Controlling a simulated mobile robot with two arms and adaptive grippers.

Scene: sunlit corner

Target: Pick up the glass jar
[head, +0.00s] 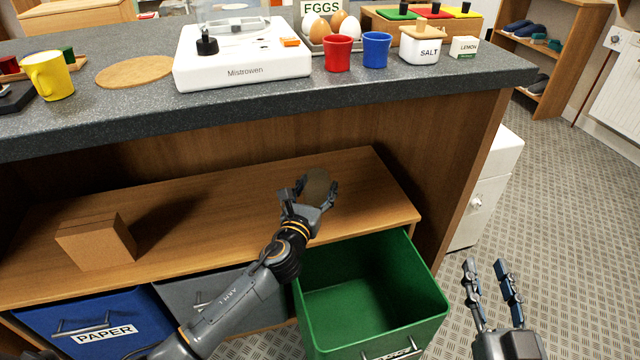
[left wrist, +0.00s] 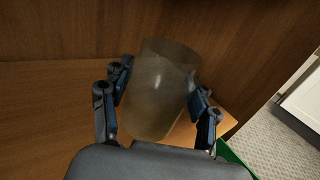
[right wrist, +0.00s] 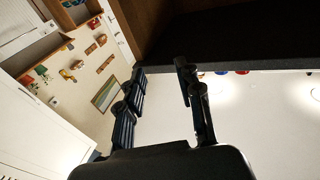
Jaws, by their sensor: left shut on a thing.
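The glass jar (head: 318,187) is a brownish, see-through cylinder at the right part of the wooden shelf under the counter. My left gripper (head: 316,194) is shut on it, with one finger on each side. In the left wrist view the jar (left wrist: 160,88) stands slightly tilted between the fingertips of the left gripper (left wrist: 158,95). Whether its base touches the shelf I cannot tell. My right gripper (head: 486,268) is open and empty, over the floor at the right; its parted fingers also show in the right wrist view (right wrist: 162,88).
An open green bin (head: 375,290) is below the shelf's right end. A cardboard box (head: 96,242) sits on the shelf (head: 215,215) at left. Blue (head: 95,325) and grey bins are beneath. The dark counter (head: 130,110) overhangs the shelf, carrying a white scale (head: 240,65) and cups.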

